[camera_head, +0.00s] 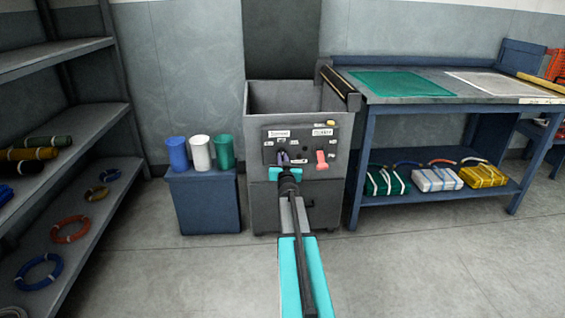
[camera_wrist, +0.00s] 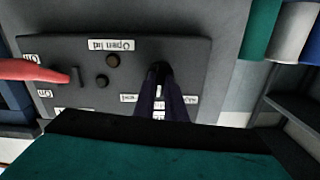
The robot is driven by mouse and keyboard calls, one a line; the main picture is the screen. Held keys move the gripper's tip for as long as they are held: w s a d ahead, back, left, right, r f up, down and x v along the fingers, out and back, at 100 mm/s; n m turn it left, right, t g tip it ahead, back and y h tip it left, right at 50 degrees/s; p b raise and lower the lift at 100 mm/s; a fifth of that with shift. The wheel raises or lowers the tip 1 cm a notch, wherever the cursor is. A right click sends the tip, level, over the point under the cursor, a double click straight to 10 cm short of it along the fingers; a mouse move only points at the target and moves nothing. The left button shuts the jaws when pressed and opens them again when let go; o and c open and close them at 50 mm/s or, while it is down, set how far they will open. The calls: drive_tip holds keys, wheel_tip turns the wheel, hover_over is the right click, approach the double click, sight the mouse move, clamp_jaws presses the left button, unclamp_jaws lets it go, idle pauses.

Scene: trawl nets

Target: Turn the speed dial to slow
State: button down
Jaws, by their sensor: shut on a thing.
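The dark control panel (camera_head: 301,133) is on the front of a grey open-topped machine. My gripper (camera_head: 283,158) reaches the left part of this panel. In the wrist view my gripper's dark fingers (camera_wrist: 159,92) come close together against the panel, between small white labels. They are shut on the speed dial, which is mostly hidden by the fingers. Its pointing direction cannot be made out. The labels beside the fingers are partly covered and too small to read surely.
A red lever (camera_head: 321,160) sticks out of the panel to the right of my gripper. Blue, white and green rolls (camera_head: 200,153) stand on a blue cabinet (camera_head: 203,205) at left. A workbench (camera_head: 410,97) stands right.

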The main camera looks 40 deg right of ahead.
drive_tip(key=n+b, duration=0.5)
drive_tip(key=n, duration=0.5)
drive_tip(key=shift+r+b, duration=0.1)
drive_tip(key=shift+b, duration=0.2)
drive_tip(key=shift+n, duration=0.3)
drive_tip(key=c, duration=1.8)
unclamp_jaws()
drive_tip(key=shift+s, duration=0.1)
drive_tip(key=p+v, duration=0.2)
drive_tip(key=v, duration=1.1)
drive_tip(key=shift+s+a, duration=0.2)
